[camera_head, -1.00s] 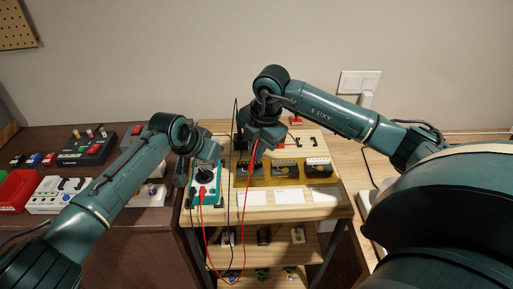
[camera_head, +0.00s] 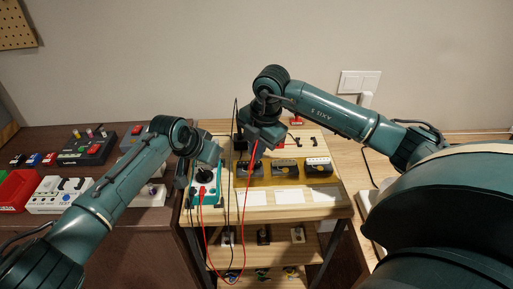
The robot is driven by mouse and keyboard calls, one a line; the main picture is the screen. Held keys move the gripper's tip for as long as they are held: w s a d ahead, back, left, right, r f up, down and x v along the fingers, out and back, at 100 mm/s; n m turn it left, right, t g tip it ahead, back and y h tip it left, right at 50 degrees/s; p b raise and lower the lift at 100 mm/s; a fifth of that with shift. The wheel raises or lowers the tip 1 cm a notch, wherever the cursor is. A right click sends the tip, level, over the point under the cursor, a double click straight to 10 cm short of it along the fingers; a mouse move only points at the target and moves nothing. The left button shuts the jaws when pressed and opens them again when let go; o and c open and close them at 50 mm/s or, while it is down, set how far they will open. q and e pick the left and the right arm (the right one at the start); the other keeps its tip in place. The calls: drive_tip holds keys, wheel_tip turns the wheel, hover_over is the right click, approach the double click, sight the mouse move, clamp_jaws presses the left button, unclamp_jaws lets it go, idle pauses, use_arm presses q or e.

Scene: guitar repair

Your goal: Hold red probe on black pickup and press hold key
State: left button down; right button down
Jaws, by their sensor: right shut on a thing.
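The teal multimeter (camera_head: 206,188) lies on the left of the wooden stand, with red and black leads plugged into it. My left gripper (camera_head: 193,180) is over the multimeter's upper left; its fingers are too small and hidden to tell whether they are open. My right gripper (camera_head: 256,143) is shut on the red probe (camera_head: 253,156), which points down at the left end of the row of pickups. Three pickups sit in a yellow tray (camera_head: 263,182): a black pickup (camera_head: 250,169) under the probe, another in the middle (camera_head: 285,168) and one at right (camera_head: 319,168). Tip contact cannot be told.
White cards (camera_head: 286,197) lie in front of the tray. Red and black leads hang in loops over the stand's front edge. Effects pedals (camera_head: 84,146) and a red bin (camera_head: 17,189) stand on the dark table at left. Shelves with small parts (camera_head: 263,235) are below.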

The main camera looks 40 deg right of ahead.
use_arm(q)
drive_tip(key=shift+f, duration=0.35)
use_arm(e)
drive_tip(key=shift+f, duration=0.15)
use_arm(q)
wheel_tip(320, 180, up, 7)
idle(1.3)
idle(0.9)
